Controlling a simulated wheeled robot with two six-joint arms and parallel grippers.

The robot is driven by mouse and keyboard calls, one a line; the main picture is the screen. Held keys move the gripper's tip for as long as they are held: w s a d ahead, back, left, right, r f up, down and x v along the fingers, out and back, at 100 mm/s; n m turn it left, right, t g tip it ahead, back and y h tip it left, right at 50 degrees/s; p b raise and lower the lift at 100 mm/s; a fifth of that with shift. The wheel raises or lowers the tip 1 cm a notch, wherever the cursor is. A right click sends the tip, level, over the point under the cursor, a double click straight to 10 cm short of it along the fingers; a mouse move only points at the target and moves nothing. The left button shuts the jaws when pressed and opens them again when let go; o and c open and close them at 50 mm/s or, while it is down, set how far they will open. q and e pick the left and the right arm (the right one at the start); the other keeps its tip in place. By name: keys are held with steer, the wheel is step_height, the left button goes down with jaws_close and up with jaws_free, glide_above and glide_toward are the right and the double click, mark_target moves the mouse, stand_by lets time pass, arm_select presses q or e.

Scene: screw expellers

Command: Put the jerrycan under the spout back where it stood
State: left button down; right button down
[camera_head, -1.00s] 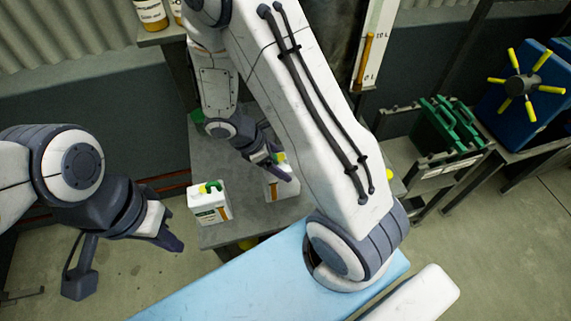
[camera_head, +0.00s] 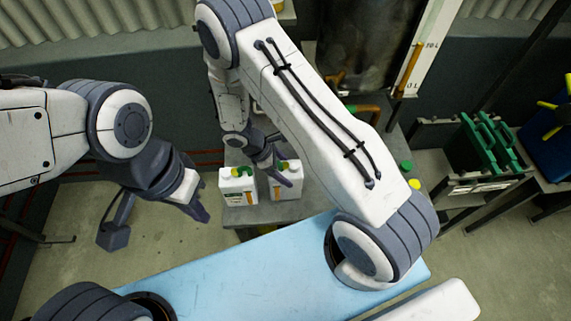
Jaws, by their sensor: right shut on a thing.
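An orange-brown pipe (camera_head: 366,108), perhaps the spout, shows at the tank behind my right arm. My left gripper (camera_head: 198,211) hangs over the floor left of the table, apart from both cans; its opening is unclear.
A green cap (camera_head: 406,167) and a yellow cap (camera_head: 415,184) show right of my right arm; what they belong to is mostly hidden. Floor at the left is clear.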

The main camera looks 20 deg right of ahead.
steer(key=shift+f, duration=0.2)
jaws_free()
steer(key=shift+r, duration=0.15)
steer(key=shift+a+r, duration=0.1)
steer(key=shift+r, duration=0.1)
steer(key=b+v, duration=0.2)
steer(key=v, duration=0.9)
steer(key=s+a+r+m+y, duration=0.3)
steer(key=s+r, duration=0.5)
steer(key=s, duration=0.1)
steer(key=s+a+r+m+t+y, duration=0.1)
steer(key=s+a+r+m+y, duration=0.2)
steer(key=s+r, duration=0.5)
steer(key=s+a+m, duration=0.1)
steer(key=s, duration=0.1)
steer(key=shift+s+t+y, duration=0.3)
steer(key=shift+s+y, duration=0.05)
steer(key=shift+y, duration=0.05)
